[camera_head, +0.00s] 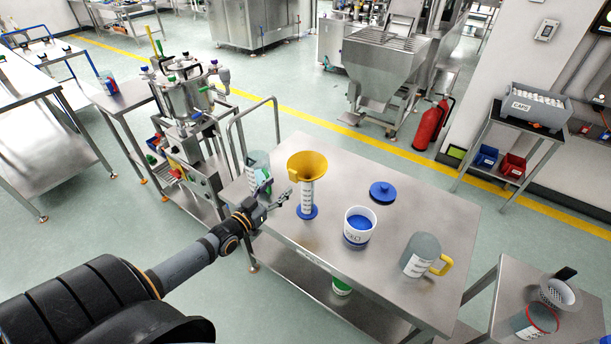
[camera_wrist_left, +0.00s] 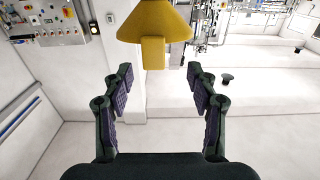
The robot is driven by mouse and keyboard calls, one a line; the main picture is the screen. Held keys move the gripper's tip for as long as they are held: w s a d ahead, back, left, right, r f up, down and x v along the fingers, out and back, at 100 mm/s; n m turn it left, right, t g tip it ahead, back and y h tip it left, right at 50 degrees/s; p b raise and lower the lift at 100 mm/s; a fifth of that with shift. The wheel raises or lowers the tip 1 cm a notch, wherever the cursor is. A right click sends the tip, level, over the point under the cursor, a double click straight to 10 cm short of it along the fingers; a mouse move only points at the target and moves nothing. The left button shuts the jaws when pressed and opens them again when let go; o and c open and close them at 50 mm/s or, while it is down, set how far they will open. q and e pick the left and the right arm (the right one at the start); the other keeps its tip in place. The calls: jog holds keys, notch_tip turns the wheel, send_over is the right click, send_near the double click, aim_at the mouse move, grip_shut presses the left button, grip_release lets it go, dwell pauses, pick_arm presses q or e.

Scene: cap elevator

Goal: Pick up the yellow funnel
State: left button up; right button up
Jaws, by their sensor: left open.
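The yellow funnel (camera_head: 308,164) sits in the top of a clear measuring cylinder (camera_head: 307,194) with a blue base, standing on the steel table (camera_head: 376,268). My left gripper (camera_head: 284,197) is just left of the cylinder, a little below the funnel's rim, with nothing held. In the left wrist view the funnel (camera_wrist_left: 154,22) is at the top centre, its yellow tab hanging down, beyond the fingertips. The left gripper (camera_wrist_left: 159,80) shows there with both fingers wide apart and empty. My right gripper is not in view.
A white tub (camera_head: 358,227) with blue contents stands right of the cylinder, with a blue lid (camera_head: 382,191) behind it. A grey jug (camera_head: 421,254) with a yellow handle stands near the right end. A greyish container (camera_head: 258,163) stands behind my left gripper. The front middle of the table is clear.

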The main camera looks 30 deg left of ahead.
aim_at(292, 175)
pick_arm(q)
jog(key=shift+w+d+b, duration=0.2)
jog(key=shift+w, duration=0.35)
jog(key=shift+w+d+b, duration=0.15)
jog(key=shift+w+b, duration=0.05)
jog(key=shift+w, duration=0.35)
jog(key=shift+w+d+r, duration=0.15)
jog(key=shift+w, duration=0.05)
jog(key=w+b, duration=0.2)
jog(key=w, duration=0.1)
jog(key=w+b, duration=0.1)
jog(key=b, duration=0.1)
jog(key=shift+w+d, duration=0.25)
jog(key=shift+w, duration=0.05)
jog(key=shift+w+r, duration=0.15)
jog(key=shift+w, duration=0.1)
jog(key=shift+s+r, duration=0.1)
jog(key=shift+r, duration=0.05)
jog(key=shift+s, duration=0.1)
jog(key=c, duration=1.1)
grip_shut()
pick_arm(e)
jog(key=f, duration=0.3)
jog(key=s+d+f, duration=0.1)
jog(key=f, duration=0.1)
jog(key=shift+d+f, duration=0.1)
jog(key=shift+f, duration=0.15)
